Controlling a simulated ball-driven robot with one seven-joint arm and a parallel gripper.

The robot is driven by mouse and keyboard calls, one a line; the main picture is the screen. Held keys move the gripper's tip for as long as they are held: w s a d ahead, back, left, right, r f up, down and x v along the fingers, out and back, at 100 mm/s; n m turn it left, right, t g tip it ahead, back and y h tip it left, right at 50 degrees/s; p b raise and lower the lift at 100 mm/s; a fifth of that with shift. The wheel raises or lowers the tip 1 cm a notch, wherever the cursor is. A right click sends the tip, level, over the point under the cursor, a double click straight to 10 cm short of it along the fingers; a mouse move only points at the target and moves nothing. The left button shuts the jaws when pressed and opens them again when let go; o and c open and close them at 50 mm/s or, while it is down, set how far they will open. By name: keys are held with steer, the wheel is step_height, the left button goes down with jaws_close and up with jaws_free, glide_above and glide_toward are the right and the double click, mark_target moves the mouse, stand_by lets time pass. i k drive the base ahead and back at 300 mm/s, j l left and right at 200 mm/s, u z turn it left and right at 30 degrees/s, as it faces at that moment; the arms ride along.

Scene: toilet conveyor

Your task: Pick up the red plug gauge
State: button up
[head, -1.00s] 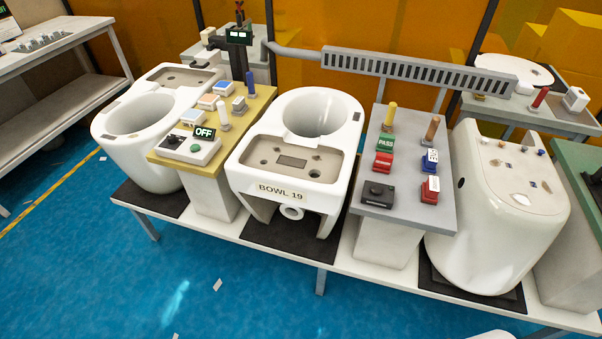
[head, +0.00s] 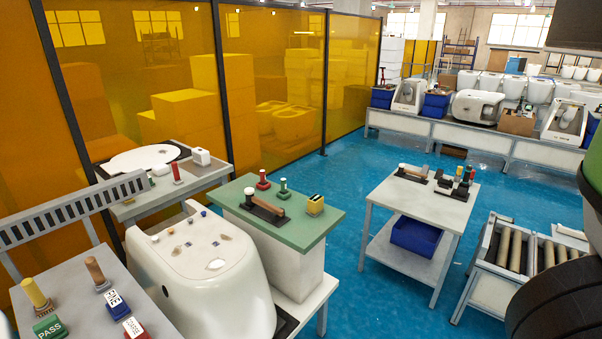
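A small red piece with a knob on top (head: 263,180), which looks like a red plug gauge, stands upright on the green-topped stand (head: 325,222). A similar green piece (head: 284,187) stands just right of it. A red cylinder (head: 177,173) stands upright on the grey side table to the left. From this distance I cannot be certain which red piece is the gauge. My gripper is not in view; only dark rounded parts, probably of my arm, show at the right edge.
A wooden-handled tool on a dark base (head: 268,210) and a yellow block (head: 315,204) share the green top. A white toilet bowl (head: 215,270) stands left of it. A white table (head: 385,190) stands to the right, with clear blue floor between.

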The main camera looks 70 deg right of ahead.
mark_target(262, 182)
steer(key=z, duration=1.35)
